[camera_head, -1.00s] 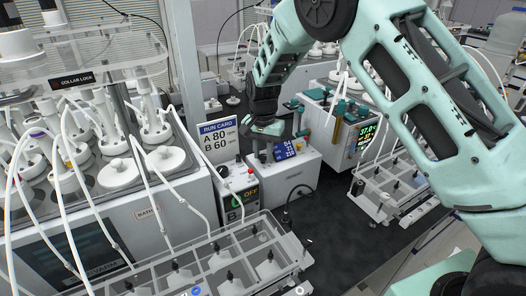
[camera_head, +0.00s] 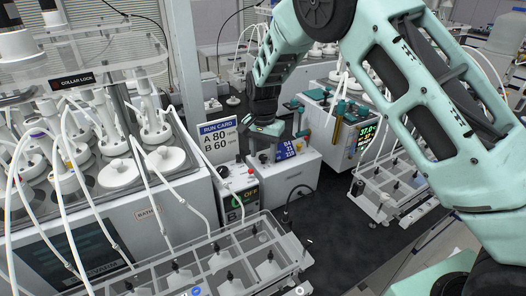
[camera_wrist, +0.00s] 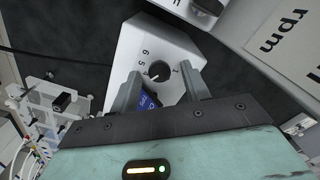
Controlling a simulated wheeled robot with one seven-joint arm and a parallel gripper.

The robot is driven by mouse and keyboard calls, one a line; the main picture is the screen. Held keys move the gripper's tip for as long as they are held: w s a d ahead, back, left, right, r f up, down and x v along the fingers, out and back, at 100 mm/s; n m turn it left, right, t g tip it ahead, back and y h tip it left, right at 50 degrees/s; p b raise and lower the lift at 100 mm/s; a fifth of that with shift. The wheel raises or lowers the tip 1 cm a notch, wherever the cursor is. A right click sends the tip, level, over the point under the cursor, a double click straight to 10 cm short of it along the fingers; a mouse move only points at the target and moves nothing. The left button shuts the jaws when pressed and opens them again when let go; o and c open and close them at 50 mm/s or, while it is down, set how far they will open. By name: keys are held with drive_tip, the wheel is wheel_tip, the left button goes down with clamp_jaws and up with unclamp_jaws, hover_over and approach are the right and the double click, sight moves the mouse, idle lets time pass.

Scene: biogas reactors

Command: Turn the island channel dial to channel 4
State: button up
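The island channel dial is a round black knob (camera_wrist: 159,72) on the face of a white box (camera_wrist: 143,42). A light mark shows on the knob's lower left. My gripper (camera_wrist: 160,77) is open, one finger on each side of the knob, with gaps to it.
A run card (camera_head: 218,142) reading A 80, B 60 stands left of the box. A smaller control unit (camera_head: 238,186) adjoins the box at left. A bottle rack (camera_head: 215,262) stands in front, and a device reading 37.0 (camera_head: 362,135) behind right.

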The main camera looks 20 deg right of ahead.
sight(263, 156)
wheel_tip(263, 156, up, 18)
drive_tip(key=b, duration=0.3)
drive_tip(key=shift+f+b, duration=0.25)
drive_tip(key=shift+b, duration=0.15)
